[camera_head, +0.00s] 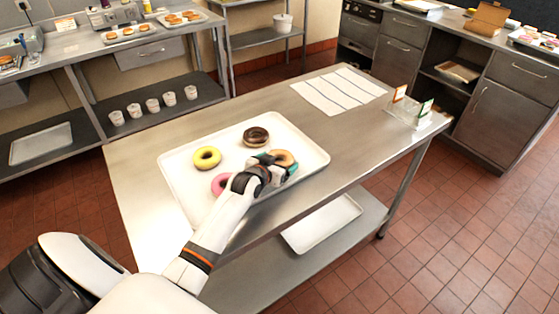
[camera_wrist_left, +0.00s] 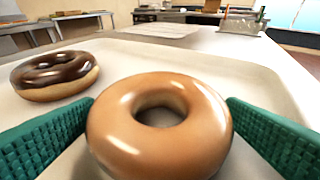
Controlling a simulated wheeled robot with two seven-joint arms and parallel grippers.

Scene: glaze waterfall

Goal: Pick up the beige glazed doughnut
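The beige glazed doughnut (camera_head: 284,157) lies on the white tray (camera_head: 310,147), at the tray's right side. It shows large in the left wrist view (camera_wrist_left: 130,150), between the two green fingers of my left gripper (camera_wrist_left: 160,135). The fingers stand open on either side of it; whether they touch it I cannot tell. In the head view my left gripper (camera_head: 279,170) is low at this doughnut and partly covers it. A chocolate doughnut (camera_head: 256,137) lies behind it, a yellow one (camera_head: 207,158) to the left, and a pink one (camera_head: 221,183) partly hidden by my arm. My right gripper is not in view.
The tray is on a steel table (camera_head: 140,160). White paper sheets (camera_head: 345,90) lie at the table's back, and a clear holder with cards (camera_head: 410,108) stands at its right corner. Another white tray (camera_head: 322,222) is on the shelf below. The table's middle right is clear.

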